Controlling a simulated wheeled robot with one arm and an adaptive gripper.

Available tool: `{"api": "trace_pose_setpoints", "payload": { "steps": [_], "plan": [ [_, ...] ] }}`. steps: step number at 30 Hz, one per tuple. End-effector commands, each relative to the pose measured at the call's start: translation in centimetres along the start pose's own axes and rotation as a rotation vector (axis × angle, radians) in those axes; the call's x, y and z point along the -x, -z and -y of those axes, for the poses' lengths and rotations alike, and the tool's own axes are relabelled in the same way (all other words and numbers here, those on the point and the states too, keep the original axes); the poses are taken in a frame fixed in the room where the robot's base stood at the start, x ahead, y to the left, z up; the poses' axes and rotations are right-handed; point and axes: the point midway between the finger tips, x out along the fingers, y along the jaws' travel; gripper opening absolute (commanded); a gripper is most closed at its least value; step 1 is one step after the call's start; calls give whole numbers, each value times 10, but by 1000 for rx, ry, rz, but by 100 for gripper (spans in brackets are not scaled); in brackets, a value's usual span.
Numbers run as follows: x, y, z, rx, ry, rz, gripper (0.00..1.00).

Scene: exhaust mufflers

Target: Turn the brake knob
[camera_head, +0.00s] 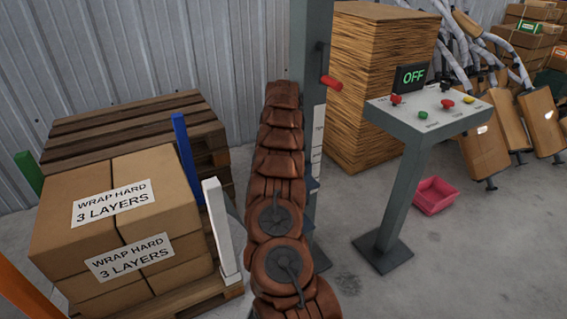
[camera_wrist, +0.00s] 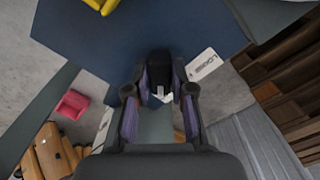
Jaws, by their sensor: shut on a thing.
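In the wrist view the brake knob (camera_wrist: 159,64) is a dark, rounded knob in front of a blue panel (camera_wrist: 95,42). My gripper (camera_wrist: 160,88) has its two purple-padded fingers on either side of the knob and is shut on it. A white label (camera_wrist: 203,65) with dark lettering, seemingly "LOOSE", is on the panel just right of the knob. A small white mark shows below the knob between the fingers. In the head view my arm hides the knob and my gripper.
A grey column with a red handle (camera_head: 331,82) rises behind my arm. A control stand (camera_head: 428,112) with an "OFF" display (camera_head: 410,77) is right. A pink bin (camera_head: 436,195) is on the floor.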

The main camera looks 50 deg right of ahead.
Motion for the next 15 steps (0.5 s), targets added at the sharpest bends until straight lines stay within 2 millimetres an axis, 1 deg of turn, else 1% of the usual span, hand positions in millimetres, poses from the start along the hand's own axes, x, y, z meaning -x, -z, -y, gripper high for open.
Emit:
{"api": "trace_pose_setpoints", "payload": {
  "steps": [14, 15],
  "plan": [
    [1, 1, 0, -13, 1, -4, 0],
    [1, 1, 0, -13, 1, -4, 26]
  ]
}}
